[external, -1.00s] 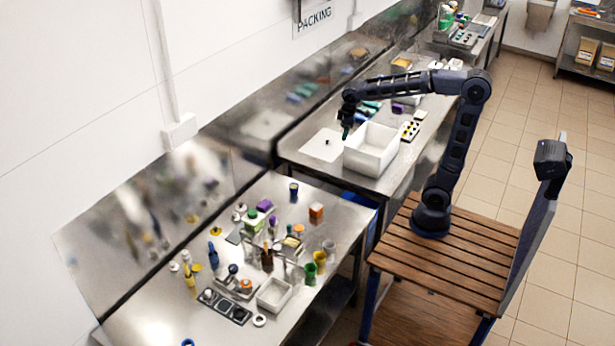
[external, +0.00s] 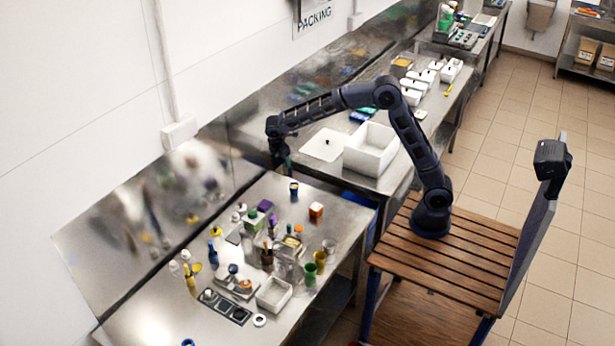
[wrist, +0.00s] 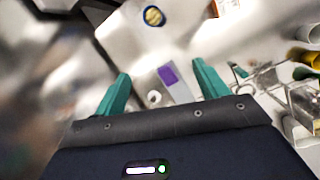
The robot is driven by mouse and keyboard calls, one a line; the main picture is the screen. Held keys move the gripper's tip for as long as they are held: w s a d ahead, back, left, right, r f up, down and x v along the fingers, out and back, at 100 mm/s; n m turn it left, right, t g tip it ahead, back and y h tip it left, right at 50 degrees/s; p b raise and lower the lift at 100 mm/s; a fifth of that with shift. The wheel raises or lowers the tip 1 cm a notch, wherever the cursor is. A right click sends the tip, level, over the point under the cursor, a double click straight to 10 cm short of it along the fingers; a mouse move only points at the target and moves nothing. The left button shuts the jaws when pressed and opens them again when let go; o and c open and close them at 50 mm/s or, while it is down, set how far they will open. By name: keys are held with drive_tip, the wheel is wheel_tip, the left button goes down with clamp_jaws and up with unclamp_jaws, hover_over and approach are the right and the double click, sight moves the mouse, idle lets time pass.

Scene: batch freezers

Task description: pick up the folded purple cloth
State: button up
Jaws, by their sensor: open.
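The folded purple cloth (external: 265,205) is a small purple block on the near steel bench, at its back among other small items. In the wrist view it is the purple patch (wrist: 168,75), seen between my two teal fingers and farther away than them. My gripper (external: 286,163) is above the back end of the near bench, apart from the cloth, up and to its right in the external view. In the wrist view my gripper (wrist: 162,74) has its fingers spread, with nothing between them.
A dark jar with a yellow top (external: 294,188) and an orange box (external: 316,210) stand near the cloth. A green item (external: 251,214) is beside it. Bottles, cups and a white tray (external: 274,294) crowd the bench front. A large white bin (external: 362,160) stands on the farther bench.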

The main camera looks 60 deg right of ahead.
drive_tip(key=w+a+f+n+h, duration=0.1)
drive_tip(key=w+a+f+n, duration=0.1)
drive_tip(key=w+a+f, duration=0.45)
drive_tip(key=w+a+f+n, duration=0.15)
drive_tip(key=a+f, duration=0.25)
drive_tip(key=f, duration=0.6)
hover_over(264, 204)
drive_tip(key=a, duration=0.2)
drive_tip(key=shift+n+g, duration=0.3)
drive_tip(key=shift+n, duration=0.05)
wheel_tip(264, 204, down, 5)
drive_tip(key=shift+d+f, duration=0.1)
drive_tip(key=shift+d, duration=0.05)
drive_tip(key=shift+x, duration=2.65)
drive_tip(key=shift+f, duration=0.1)
drive_tip(key=c, duration=1.1)
